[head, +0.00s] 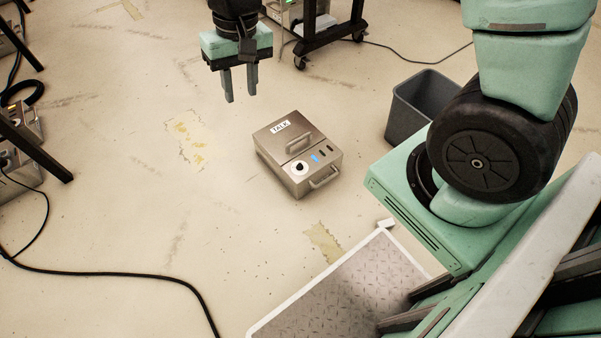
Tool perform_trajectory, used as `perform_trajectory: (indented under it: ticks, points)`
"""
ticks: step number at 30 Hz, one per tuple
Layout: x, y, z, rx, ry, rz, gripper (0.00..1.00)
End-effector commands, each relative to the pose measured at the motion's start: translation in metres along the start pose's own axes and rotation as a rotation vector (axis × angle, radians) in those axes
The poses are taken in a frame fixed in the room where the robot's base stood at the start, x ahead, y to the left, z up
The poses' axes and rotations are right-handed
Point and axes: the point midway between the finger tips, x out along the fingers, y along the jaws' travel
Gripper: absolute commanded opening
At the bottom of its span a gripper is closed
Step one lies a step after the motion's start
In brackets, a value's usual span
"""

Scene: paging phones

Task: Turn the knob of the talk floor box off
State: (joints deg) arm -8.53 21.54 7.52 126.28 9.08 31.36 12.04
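The talk floor box (270,140) is a grey metal case on the floor in the middle of the head view. Its top has a white label reading TALK and a raised handle, and another handle is on its front side. The knob (299,167) is a small dark knob on a white round dial near the box's front left corner. Blue marks and dark slots lie to its right. The knob's exact setting is too small to tell. My gripper (240,98) hangs above and behind the box to the left, fingers pointing down, apart and empty. It touches nothing.
A dark grey bin (425,103) stands right of the box, near my body. A black wheeled stand (318,38) is behind. Equipment and dark legs line the left edge. A black cable (120,273) runs across the floor at lower left. The floor left of the box is clear.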

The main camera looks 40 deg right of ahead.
Motion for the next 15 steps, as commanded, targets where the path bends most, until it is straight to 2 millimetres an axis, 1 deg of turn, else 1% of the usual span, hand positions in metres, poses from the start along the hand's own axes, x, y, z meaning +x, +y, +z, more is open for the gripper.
perform_trajectory:
  ticks: [1, 2, 3, 5, 6, 8, 9, 11, 12, 14, 15]
  points:
    - [0.040, 0.015, -0.014, 0.050, 0.000, 0.003, 0.33]
    - [0.053, 0.023, -0.021, 0.079, 0.002, 0.004, 0.33]
    - [0.071, 0.034, -0.031, 0.117, 0.005, 0.007, 0.33]
    - [0.097, 0.050, -0.045, 0.174, 0.009, 0.012, 0.33]
    - [0.115, 0.062, -0.054, 0.212, 0.012, 0.016, 0.33]
    - [0.142, 0.081, -0.067, 0.267, 0.016, 0.023, 0.33]
    - [0.160, 0.093, -0.075, 0.304, 0.020, 0.029, 0.33]
    - [0.187, 0.113, -0.086, 0.357, 0.026, 0.038, 0.33]
    - [0.206, 0.127, -0.093, 0.394, 0.029, 0.045, 0.33]
    - [0.234, 0.148, -0.103, 0.446, 0.034, 0.055, 0.33]
    - [0.252, 0.163, -0.108, 0.481, 0.038, 0.063, 0.33]
